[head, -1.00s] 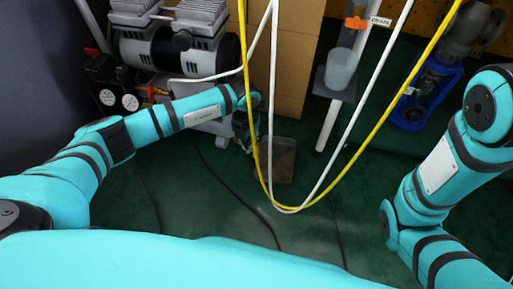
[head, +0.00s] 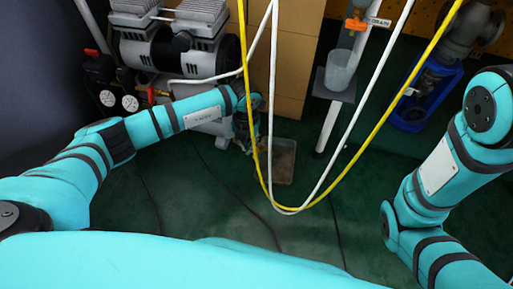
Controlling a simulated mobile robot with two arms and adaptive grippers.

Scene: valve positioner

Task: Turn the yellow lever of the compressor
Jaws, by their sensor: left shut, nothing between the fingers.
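The compressor (head: 178,50), a silver and black machine, stands at the upper left. I cannot make out a yellow lever on it; my left arm and the hoses cover part of its lower right side. A small red part (head: 150,93) shows by its left end. My left gripper (head: 246,146) is small and dark at the end of the left arm, below and right of the compressor. It points down, is shut and empty, and is apart from the compressor body. My right gripper is out of view; only the right arm shows.
A yellow hose (head: 249,110) and a white hose (head: 272,100) hang in loops close by my left gripper. Two gauges (head: 119,100) sit left of the compressor. A clear tray (head: 283,160) lies on the green floor. A cup (head: 340,70) stands below an orange-handled valve (head: 357,24).

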